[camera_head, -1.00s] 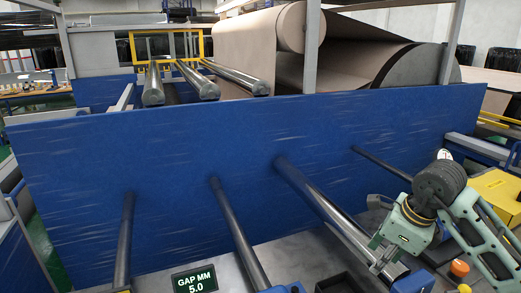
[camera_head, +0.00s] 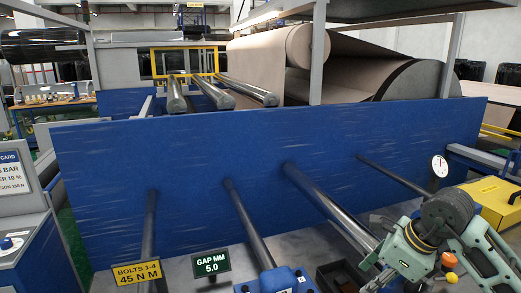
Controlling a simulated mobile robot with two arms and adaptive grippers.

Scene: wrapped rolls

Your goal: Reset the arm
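My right arm (camera_head: 447,210), pale green with dark ribbed joints, shows at the lower right. It bends down and left. Its end (camera_head: 374,268) is beside the lower part of a thick steel bar (camera_head: 325,205). The fingers are too small and partly cut off or hidden, so I cannot tell whether they are open or shut, or whether they touch the bar. My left arm and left gripper are out of view.
A wide blue panel (camera_head: 260,150) spans the middle, with several bars sticking out towards me. A gap display (camera_head: 211,263) and a yellow bolt sign (camera_head: 137,273) stand in front. A yellow case (camera_head: 492,200) is at right. Large brown rolls (camera_head: 410,85) are behind.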

